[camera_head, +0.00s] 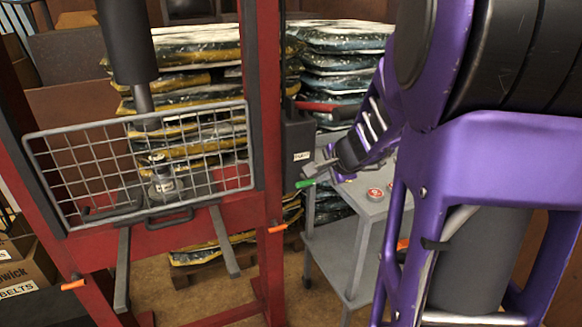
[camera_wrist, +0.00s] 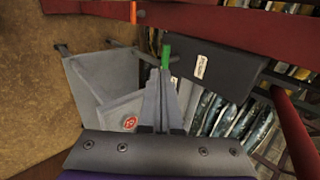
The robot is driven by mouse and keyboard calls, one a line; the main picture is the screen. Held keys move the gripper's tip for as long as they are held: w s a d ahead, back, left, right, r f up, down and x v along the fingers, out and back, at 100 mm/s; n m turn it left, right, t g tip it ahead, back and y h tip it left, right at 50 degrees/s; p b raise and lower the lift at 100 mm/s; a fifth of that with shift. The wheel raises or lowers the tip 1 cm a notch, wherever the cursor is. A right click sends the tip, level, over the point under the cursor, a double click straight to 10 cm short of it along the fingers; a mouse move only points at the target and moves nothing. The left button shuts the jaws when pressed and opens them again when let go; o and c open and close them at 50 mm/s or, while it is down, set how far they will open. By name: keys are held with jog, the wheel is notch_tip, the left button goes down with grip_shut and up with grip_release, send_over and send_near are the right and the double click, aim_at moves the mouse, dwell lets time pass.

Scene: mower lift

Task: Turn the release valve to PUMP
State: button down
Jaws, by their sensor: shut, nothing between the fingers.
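The release valve shows as a small lever with a green end (camera_head: 305,183), low on the dark pump box (camera_head: 299,130) fixed to the red press frame. A white label (camera_head: 302,156) is on the box, too small to read. My gripper (camera_head: 316,170) is shut and empty, its fingertips right by the green end. In the wrist view, the shut fingers (camera_wrist: 165,78) point at the green end (camera_wrist: 166,55), which shows just beyond their tips. I cannot tell whether they touch it. The valve's base is hidden, and its setting cannot be read.
The red press frame (camera_head: 271,220) with its wire guard (camera_head: 75,150) stands left of my gripper. A red pump handle (camera_head: 325,107) sticks out above it. Stacked bags (camera_head: 345,60) are behind.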

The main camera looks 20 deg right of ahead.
aim_at(301, 186)
jog(key=x, duration=0.3)
jog(key=b+x, duration=0.1)
jog(key=x, duration=0.7)
jog(key=shift+w+r, duration=0.3)
jog(key=shift+w, duration=0.1)
jog(key=shift+h, duration=0.3)
